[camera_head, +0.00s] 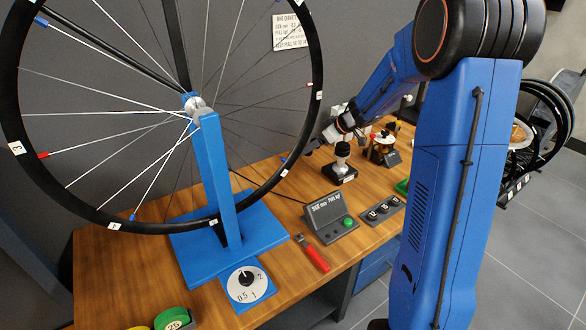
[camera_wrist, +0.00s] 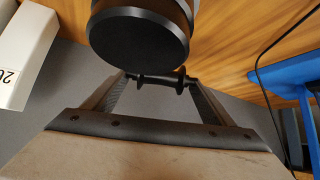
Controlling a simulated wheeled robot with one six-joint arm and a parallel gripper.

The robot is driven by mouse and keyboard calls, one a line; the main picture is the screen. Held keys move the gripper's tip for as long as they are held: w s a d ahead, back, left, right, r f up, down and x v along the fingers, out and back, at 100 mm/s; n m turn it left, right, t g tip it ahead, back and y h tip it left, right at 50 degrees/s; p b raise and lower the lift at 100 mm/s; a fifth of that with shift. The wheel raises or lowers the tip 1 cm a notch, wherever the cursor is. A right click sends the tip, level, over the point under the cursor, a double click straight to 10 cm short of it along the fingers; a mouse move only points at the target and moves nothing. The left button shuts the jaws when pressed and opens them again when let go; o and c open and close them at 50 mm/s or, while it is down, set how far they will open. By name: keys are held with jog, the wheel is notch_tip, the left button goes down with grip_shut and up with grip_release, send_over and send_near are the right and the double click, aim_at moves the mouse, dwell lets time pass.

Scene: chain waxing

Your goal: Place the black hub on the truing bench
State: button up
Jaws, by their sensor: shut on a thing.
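The black hub (camera_wrist: 155,79), a small dark spool with flanges, sits crosswise between my fingertips in the wrist view. My gripper (camera_wrist: 157,82) is shut on it, one finger at each end. In the head view my gripper (camera_head: 325,138) is above the back of the wooden truing bench (camera_head: 120,275), right of the wheel rim. I cannot make out the hub clearly there. A large spoked wheel (camera_head: 314,95) stands on a blue truing stand (camera_head: 213,165) on the bench.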

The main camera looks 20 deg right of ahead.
jog(key=s+a+f, duration=0.1)
jog(key=a, duration=0.2)
jog(key=s+a+f, duration=0.1)
jog(key=a, duration=0.2)
jog(key=s+a, duration=0.1)
jog(key=a, duration=0.2)
jog(key=shift+a+f, duration=0.15)
jog(key=shift+f, duration=2.35)
jog(key=shift+f, duration=0.1)
jog(key=o, duration=1.1)
